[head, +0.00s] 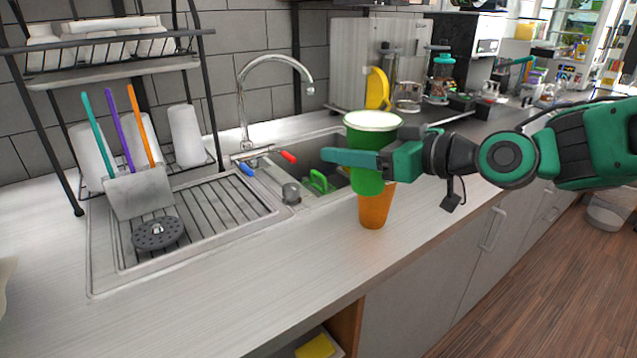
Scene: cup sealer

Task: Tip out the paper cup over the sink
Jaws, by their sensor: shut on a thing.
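A green paper cup (367,182) with a pale rim stands upright in my gripper (345,160). The fingers close around its middle and cover part of it. Whether anything is inside cannot be told. The cup shows in front of the right end of the sink (268,172), over the counter's front side in the picture. An orange cup (376,208) shows directly below the green cup, seemingly standing on the counter, its upper part hidden. The sink basin lies behind and left of my gripper and is partly hidden by it.
A faucet (243,95) with red and blue handles arches over the sink. A green object (318,183) lies in the basin. A ribbed drainboard (225,208) and a dish rack (208,90) with cups stand left. The counter front (215,300) is clear.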

